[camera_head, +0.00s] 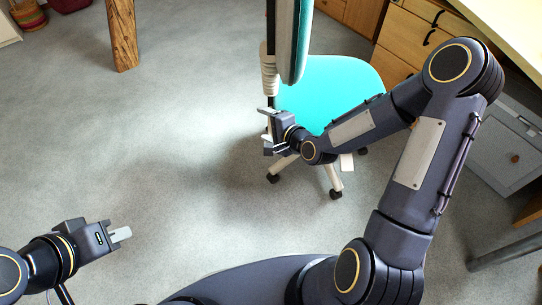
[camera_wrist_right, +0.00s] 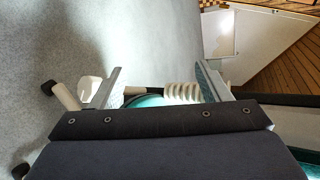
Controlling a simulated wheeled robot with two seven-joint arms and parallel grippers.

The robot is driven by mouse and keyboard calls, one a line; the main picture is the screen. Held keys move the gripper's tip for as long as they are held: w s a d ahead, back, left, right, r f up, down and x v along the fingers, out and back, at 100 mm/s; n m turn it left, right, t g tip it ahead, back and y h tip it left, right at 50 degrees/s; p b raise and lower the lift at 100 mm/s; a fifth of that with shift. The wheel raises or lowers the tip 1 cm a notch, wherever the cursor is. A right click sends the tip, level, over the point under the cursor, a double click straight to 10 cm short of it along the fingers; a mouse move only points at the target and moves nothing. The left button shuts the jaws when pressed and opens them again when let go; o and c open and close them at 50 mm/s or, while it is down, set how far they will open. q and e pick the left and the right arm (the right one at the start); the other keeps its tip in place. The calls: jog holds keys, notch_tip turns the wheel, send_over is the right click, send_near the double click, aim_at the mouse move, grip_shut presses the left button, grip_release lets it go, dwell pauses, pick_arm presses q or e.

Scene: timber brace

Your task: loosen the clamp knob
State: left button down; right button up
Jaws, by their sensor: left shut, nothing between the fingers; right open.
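I cannot make out a clamp knob for certain in either view. My right gripper (camera_head: 266,131) is open beside the office chair's upright, just below its pale ribbed sleeve (camera_head: 269,75). In the right wrist view the two fingers of the right gripper (camera_wrist_right: 158,78) stand apart. The pale ribbed sleeve (camera_wrist_right: 181,91) shows between them, near the right-hand finger; I cannot tell whether they touch. My left gripper (camera_head: 121,234) is shut and empty, low on the left over bare floor. A wooden post (camera_head: 123,35) stands at the upper left.
The chair has a turquoise seat (camera_head: 325,85), an upright backrest (camera_head: 291,40) and pale legs on castors (camera_head: 336,194). Wooden drawers (camera_head: 412,45) and a desk top (camera_head: 515,35) stand at the right. A basket (camera_head: 27,13) is at the top left. Grey floor (camera_head: 150,150) is clear left of the chair.

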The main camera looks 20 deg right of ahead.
notch_tip(320, 180, down, 19)
jog(key=s+m+t+h+b, duration=0.2)
jog(key=m+t+h+b, duration=0.6)
jog(key=m, duration=1.7)
jog(key=w+d+g, duration=0.1)
jog(key=w, duration=0.1)
jog(key=w+h+b, duration=0.1)
jog(key=w, duration=0.1)
jog(key=w+d+g+h, duration=0.1)
jog(key=w, duration=0.2)
jog(key=shift+d+m+g+b, duration=0.3)
jog(key=shift+d+m+b, duration=0.05)
jog(key=shift+m+b, duration=0.05)
jog(key=c, duration=1)
